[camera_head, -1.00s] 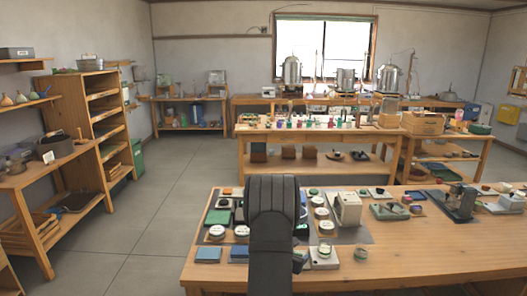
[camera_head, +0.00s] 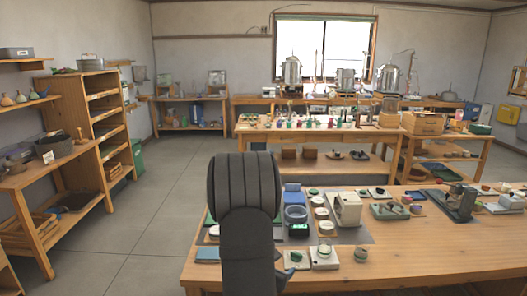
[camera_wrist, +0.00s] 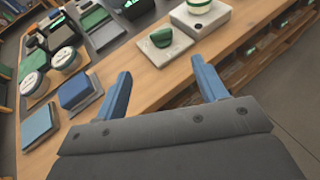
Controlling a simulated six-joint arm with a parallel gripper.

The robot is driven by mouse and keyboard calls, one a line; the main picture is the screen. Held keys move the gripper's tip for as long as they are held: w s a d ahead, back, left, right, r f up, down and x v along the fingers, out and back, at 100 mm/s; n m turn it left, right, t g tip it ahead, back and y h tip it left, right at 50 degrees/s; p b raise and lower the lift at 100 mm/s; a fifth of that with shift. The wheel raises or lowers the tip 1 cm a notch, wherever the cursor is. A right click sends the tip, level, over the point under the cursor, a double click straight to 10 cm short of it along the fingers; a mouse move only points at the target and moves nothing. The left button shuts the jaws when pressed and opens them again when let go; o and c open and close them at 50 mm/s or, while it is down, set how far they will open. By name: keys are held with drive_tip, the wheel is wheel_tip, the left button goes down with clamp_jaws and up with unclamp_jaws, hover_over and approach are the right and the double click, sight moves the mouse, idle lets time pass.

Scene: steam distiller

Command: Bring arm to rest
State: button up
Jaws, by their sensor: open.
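My gripper (camera_wrist: 160,88) shows in the wrist view with its two blue fingers spread wide apart. It is open and nothing is between the fingers. Beyond the fingertips are the wooden workbench (camera_wrist: 180,76) and a grey square pad with a green piece (camera_wrist: 164,38) on it. In the head view my dark arm rises at the front left of the workbench (camera_head: 430,250) and covers part of the items there. In that view the gripper's fingers are hidden or cannot be told apart from the arm.
Round white-lidded tins (camera_wrist: 66,59), blue blocks (camera_wrist: 74,91) and a white block with a green-banded jar (camera_wrist: 200,14) stand close by on the bench. A cream device (camera_head: 346,208) and a dark press (camera_head: 461,203) stand farther right. Open floor (camera_head: 150,235) lies left of the bench.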

drive_tip(key=s+a, duration=0.1)
drive_tip(key=s, duration=0.1)
approach(296, 254)
drive_tip(key=x, duration=0.9)
drive_tip(key=shift+s+a+m+h, duration=0.1)
drive_tip(key=shift+m+h, duration=0.3)
drive_tip(key=r+v, duration=0.1)
drive_tip(key=v, duration=1.7)
drive_tip(key=w+d+f+m+g+h, duration=0.1)
drive_tip(key=d+f+m+g, duration=0.2)
drive_tip(key=d+m+g, duration=0.4)
drive_tip(key=shift+w+d+f+m+g, duration=0.4)
drive_tip(key=shift+d+m, duration=0.55)
drive_tip(key=shift+m, duration=0.75)
